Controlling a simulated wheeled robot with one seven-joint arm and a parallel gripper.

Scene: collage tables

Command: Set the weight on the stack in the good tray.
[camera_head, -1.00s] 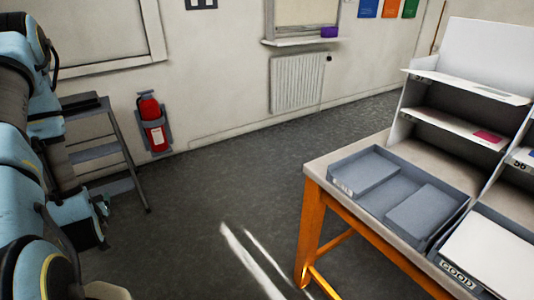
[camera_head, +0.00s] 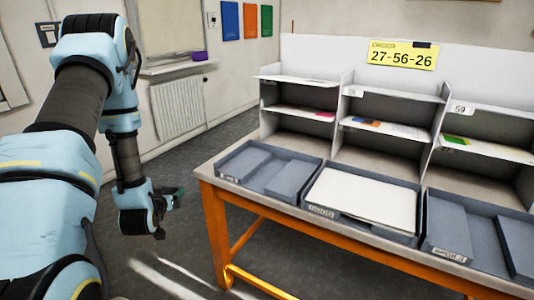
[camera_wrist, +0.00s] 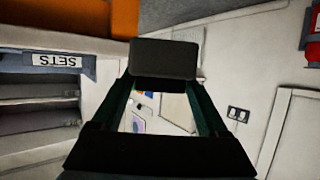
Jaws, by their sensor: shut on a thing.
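My gripper (camera_wrist: 165,98) is shut on a dark grey block, the weight (camera_wrist: 165,58), held between its fingertips in the wrist view. In the head view my gripper (camera_head: 177,197) hangs left of the table, over the floor and apart from the trays. The weight is hard to make out there. The good tray (camera_head: 375,229) is the middle grey tray on the table. A flat white stack (camera_head: 362,194) lies in it, with nothing on top.
The table (camera_head: 205,171) has an orange frame. A grey tray (camera_head: 268,198) stands left of the good tray, and a spoils tray (camera_head: 447,256) right of it. White shelves (camera_head: 385,92) with coloured papers rise behind. An order sign reads 27-56-26 (camera_head: 402,55). Floor left of the table is clear.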

